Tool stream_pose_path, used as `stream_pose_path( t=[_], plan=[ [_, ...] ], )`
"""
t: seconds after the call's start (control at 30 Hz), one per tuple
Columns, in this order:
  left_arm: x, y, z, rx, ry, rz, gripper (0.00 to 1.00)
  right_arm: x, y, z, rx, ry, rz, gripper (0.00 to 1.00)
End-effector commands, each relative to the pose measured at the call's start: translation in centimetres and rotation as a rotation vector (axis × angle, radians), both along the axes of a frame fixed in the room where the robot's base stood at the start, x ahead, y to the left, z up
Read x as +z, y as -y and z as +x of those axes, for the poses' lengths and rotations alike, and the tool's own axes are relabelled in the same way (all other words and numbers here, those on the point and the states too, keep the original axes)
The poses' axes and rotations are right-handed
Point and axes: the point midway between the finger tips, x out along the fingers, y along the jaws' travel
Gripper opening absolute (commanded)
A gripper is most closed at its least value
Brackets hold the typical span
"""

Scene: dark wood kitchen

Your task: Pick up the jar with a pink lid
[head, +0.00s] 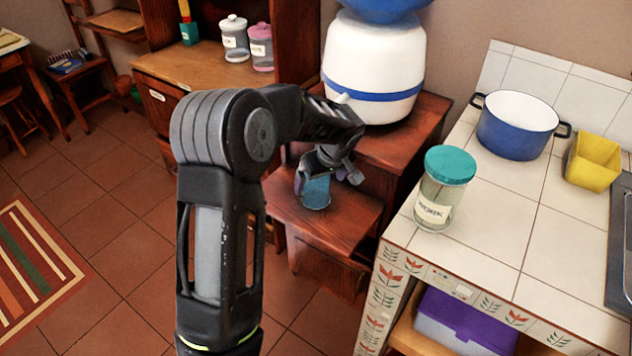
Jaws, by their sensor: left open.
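The jar with a pink lid (261,49) stands upright on the wooden cabinet top at the back, beside a jar with a white lid (235,38). My left gripper (328,180) is open, low over the wooden step in front of the cabinet, well to the right of and nearer than the pink-lidded jar. A blue cup-like thing (317,194) stands on the step just below or between its fingers; I cannot tell whether they touch it. My right gripper is out of view.
A white and blue water container (373,68) stands on the wooden stand right of the jars. The tiled counter (487,220) at right holds a teal-lidded jar (444,190), a blue pot (516,125) and a yellow container (593,160). The floor at left is largely clear.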

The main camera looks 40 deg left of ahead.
Motion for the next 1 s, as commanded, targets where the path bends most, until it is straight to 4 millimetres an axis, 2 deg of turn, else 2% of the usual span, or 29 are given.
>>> stream_pose_path(
  t=[0.2, 0.37, 0.9, 1.0],
  plan=[
    [0.1, -3.2, 1.6, 0.004, -0.001, 0.000, 0.97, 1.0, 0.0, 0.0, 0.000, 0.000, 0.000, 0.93],
    [-1.1, -3.3, 1.7, 0.000, -0.001, 0.000, 0.97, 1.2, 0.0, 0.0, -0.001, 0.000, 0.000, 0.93],
    [-1.1, -3.3, 1.7, 0.000, 0.000, -0.001, 0.97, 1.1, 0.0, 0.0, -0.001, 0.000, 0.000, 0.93],
    [-1.1, -3.3, 1.7, 0.000, 0.000, -0.001, 0.91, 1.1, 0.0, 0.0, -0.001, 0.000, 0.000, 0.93]
  ],
)
